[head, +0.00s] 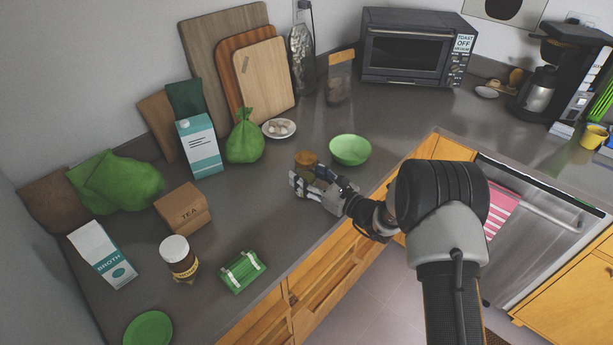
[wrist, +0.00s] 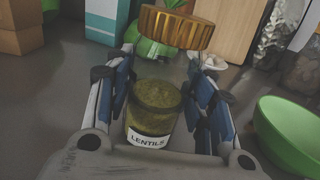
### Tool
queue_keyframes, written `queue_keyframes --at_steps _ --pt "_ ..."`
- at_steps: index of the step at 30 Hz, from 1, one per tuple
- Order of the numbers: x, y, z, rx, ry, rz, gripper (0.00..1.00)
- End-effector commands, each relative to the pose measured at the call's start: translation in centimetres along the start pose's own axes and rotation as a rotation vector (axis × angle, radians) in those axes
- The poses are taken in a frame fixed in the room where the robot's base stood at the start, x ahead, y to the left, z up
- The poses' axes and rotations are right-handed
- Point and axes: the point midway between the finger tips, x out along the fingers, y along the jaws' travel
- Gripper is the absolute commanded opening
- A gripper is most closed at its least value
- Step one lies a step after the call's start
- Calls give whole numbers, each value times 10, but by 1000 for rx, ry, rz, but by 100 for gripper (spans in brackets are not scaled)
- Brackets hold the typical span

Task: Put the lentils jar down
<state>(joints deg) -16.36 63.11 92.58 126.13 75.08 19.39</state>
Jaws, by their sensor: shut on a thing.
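The lentils jar shows in the wrist view (wrist: 155,108), a glass jar with green contents, a white "LENTILS" label and a gold ribbed lid (wrist: 176,27). It stands between the two fingers of my gripper (wrist: 160,62), which is shut on it. In the head view the jar's gold-brown lid (head: 306,158) shows just beyond my gripper (head: 308,181), over the middle of the grey counter (head: 260,210). The gripper hides most of the jar's body there. I cannot tell whether its base touches the counter.
A green bowl (head: 350,150) stands close on the right. A green bag (head: 245,138) and a small white plate (head: 279,128) are behind. The counter left of my gripper is clear.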

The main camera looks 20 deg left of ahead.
Motion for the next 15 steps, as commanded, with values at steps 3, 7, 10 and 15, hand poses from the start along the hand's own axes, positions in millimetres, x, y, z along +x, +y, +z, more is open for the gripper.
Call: queue_keyframes --at_steps 3,7,10,15 --pt "0 0 1 -1 -2 0 16" --pt "0 0 -2 1 0 0 53" --pt "0 0 -2 1 0 0 60" --pt "0 0 -2 1 0 0 69"
